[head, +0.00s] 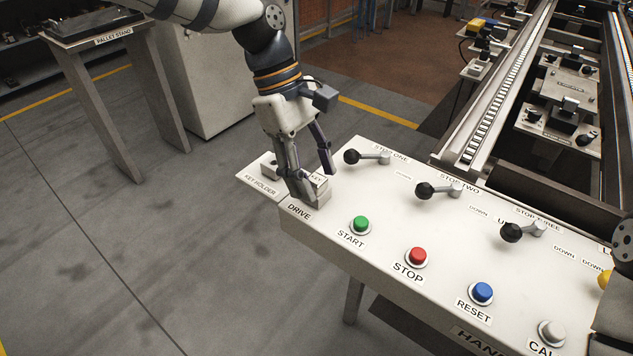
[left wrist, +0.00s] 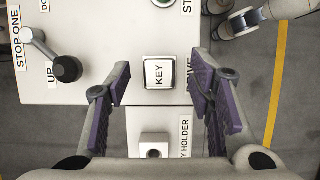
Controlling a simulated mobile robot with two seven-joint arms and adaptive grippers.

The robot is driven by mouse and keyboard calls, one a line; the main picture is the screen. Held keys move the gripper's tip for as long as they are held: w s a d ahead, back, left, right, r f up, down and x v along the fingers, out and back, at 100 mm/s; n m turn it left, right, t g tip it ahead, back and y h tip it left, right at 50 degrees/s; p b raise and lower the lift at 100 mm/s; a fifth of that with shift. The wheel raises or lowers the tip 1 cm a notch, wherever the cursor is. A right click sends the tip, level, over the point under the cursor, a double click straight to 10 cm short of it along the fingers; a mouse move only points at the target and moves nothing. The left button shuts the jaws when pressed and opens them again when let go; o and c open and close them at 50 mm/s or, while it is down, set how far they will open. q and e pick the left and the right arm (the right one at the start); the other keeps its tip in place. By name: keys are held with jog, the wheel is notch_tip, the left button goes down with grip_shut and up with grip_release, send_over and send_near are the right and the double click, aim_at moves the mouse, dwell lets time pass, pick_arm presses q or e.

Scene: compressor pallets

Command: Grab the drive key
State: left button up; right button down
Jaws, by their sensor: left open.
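The drive key (head: 318,180) is a pale block with a KEY label on top. It sits at the DRIVE label on the white control panel (head: 385,215). My left gripper (head: 316,185) points down over it, open, with one finger to each side. In the left wrist view the key (left wrist: 160,73) shows between the two purple-padded fingers (left wrist: 161,78), with a gap on each side. The near finger hides part of the key in the head view. My right gripper is not in view.
The key holder (left wrist: 154,145) is beside the key. Black-knobbed levers (head: 368,157) and coloured buttons, including the green START button (head: 361,224), stand up from the panel. A conveyor (head: 505,90) runs behind. A pallet stand (head: 100,30) is at the upper left.

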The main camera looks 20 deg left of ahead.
pick_arm(q)
grip_shut()
